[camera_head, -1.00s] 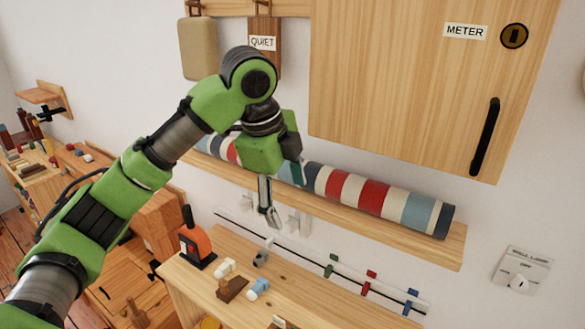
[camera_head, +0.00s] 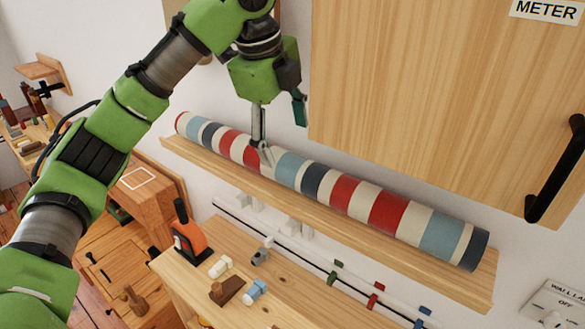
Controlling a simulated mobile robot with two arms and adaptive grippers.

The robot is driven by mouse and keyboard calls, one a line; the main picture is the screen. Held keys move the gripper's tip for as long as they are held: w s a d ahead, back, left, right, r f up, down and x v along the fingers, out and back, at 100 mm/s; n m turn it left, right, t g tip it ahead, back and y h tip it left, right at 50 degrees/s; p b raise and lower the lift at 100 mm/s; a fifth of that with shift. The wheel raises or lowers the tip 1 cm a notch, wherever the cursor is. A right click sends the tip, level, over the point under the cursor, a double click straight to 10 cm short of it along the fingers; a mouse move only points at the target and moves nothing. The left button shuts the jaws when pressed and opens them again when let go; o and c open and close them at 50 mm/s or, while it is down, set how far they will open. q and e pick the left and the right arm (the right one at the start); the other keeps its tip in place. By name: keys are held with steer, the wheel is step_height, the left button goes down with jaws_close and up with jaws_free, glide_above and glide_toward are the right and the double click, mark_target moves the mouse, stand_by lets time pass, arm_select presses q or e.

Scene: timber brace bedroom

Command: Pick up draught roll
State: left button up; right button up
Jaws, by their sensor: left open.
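The draught roll (camera_head: 388,212) is a long striped cylinder in red, white, light blue and navy. It lies along a narrow wooden shelf (camera_head: 425,262) on the wall. My left gripper (camera_head: 281,130) points down over the roll's left-middle part, open and empty. One finger crosses in front of the roll at a cream band. The other finger is higher and farther right, against the wall in the picture. I cannot tell whether the near finger touches the roll. My right gripper is not in view.
A wooden meter cabinet (camera_head: 430,100) with a black handle (camera_head: 556,170) hangs close above the roll's right part. Below the shelf are a rail with coloured clips (camera_head: 374,300) and a bench with an orange-and-black tool (camera_head: 188,237) and small blocks. A lamp switch (camera_head: 552,312) is at lower right.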

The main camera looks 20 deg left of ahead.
mark_target(289, 158)
arm_select(q)
steer(key=x, duration=0.4)
steer(key=shift+w+f+p, duration=0.1)
steer(key=shift+w+p, duration=0.25)
steer(key=shift+p, duration=0.05)
steer(key=shift+w+f+p, duration=0.15)
steer(key=shift+f+p, duration=0.4)
steer(key=shift+f, duration=0.15)
steer(key=p+x, duration=0.2)
steer(key=x, duration=0.1)
steer(key=shift+a+f, duration=0.2)
steer(key=shift+w+f, duration=0.25)
steer(key=shift+f, duration=0.25)
steer(key=shift+s+d, duration=0.1)
steer(key=c, duration=1.8)
steer(key=shift+r, duration=0.15)
jaws_close()
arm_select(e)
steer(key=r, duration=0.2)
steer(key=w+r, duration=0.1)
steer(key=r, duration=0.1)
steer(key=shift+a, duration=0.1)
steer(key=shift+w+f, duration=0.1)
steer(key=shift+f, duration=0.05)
